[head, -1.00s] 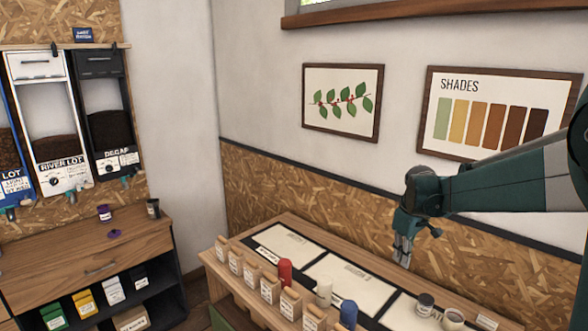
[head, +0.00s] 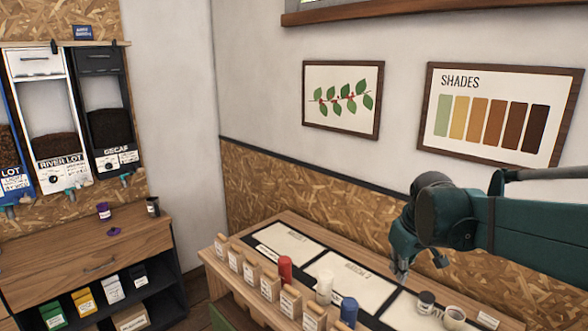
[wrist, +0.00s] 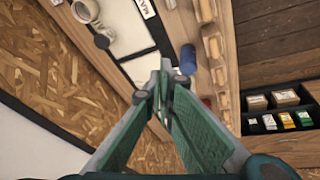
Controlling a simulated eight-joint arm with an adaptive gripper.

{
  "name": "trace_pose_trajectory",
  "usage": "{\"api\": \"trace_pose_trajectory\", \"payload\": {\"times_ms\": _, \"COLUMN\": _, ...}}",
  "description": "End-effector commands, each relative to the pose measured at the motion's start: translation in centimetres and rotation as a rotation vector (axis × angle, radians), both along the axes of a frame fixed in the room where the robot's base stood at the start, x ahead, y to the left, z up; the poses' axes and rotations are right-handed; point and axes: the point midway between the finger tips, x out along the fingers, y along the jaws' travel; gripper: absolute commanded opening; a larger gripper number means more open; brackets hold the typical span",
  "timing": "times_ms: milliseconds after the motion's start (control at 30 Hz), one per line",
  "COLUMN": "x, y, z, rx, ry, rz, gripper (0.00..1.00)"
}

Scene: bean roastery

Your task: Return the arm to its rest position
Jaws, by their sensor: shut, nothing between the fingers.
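My gripper (head: 401,268) is at the end of my dark green arm, in the air above the right part of the wooden counter (head: 285,217). In the wrist view my gripper (wrist: 165,88) shows its two fingers brought together at the tips, with nothing between them. The counter, a white mat and a blue cylinder (wrist: 188,58) lie below and beyond the fingers. No object is held. The arm's links come in from the right edge of the head view.
Bean dispensers (head: 62,130) hang at the left above a cabinet (head: 90,250). Framed pictures hang on the wall.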

Motion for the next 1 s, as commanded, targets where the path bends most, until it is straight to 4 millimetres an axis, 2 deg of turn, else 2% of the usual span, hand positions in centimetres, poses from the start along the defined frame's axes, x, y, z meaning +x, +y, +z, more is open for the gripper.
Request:
{"api": "trace_pose_trajectory", "payload": {"times_ms": 100, "x": -2.0, "y": 0.7, "z": 0.1, "rx": 0.009, "ry": -0.023, "rz": -0.024, "gripper": 0.0}}
{"api": "trace_pose_trajectory", "payload": {"times_ms": 567, "x": -9.1, "y": 3.2, "z": -0.3, "rx": 0.058, "ry": -0.115, "rz": -0.122, "gripper": 0.0}}
{"api": "trace_pose_trajectory", "payload": {"times_ms": 1000, "x": -15.5, "y": 5.1, "z": -2.1, "rx": 0.119, "ry": -0.198, "rz": -0.211, "gripper": 0.0}}
